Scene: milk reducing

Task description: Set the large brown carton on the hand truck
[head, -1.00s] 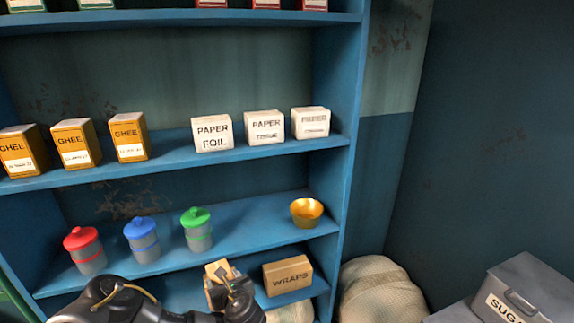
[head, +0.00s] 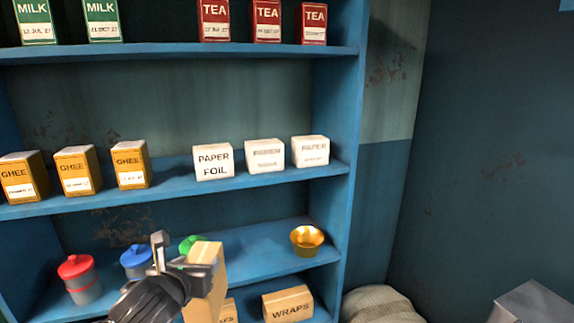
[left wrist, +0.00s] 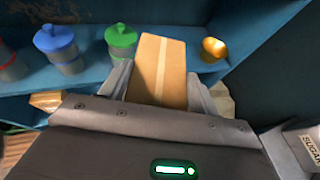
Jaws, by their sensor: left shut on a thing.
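A brown carton (head: 206,283) is held upright by my left gripper (head: 172,262) in front of the lower shelves. In the left wrist view the same carton (left wrist: 158,70), with a pale tape strip, stands between the two fingers of my left gripper (left wrist: 157,92). It hides part of the green-lidded jar and part of another brown carton (head: 231,312) behind it. A brown carton marked WRAPS (head: 288,304) sits on the bottom shelf to the right. The hand truck is not visible. My right gripper is not in view.
The blue shelf unit (head: 345,180) holds ghee, paper, tea and milk boxes. Red (head: 77,272), blue (head: 135,258) and green (head: 190,244) lidded jars and a gold bowl (head: 307,238) stand near the carton. A sack (head: 380,305) and grey sugar bin (head: 530,304) are at right.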

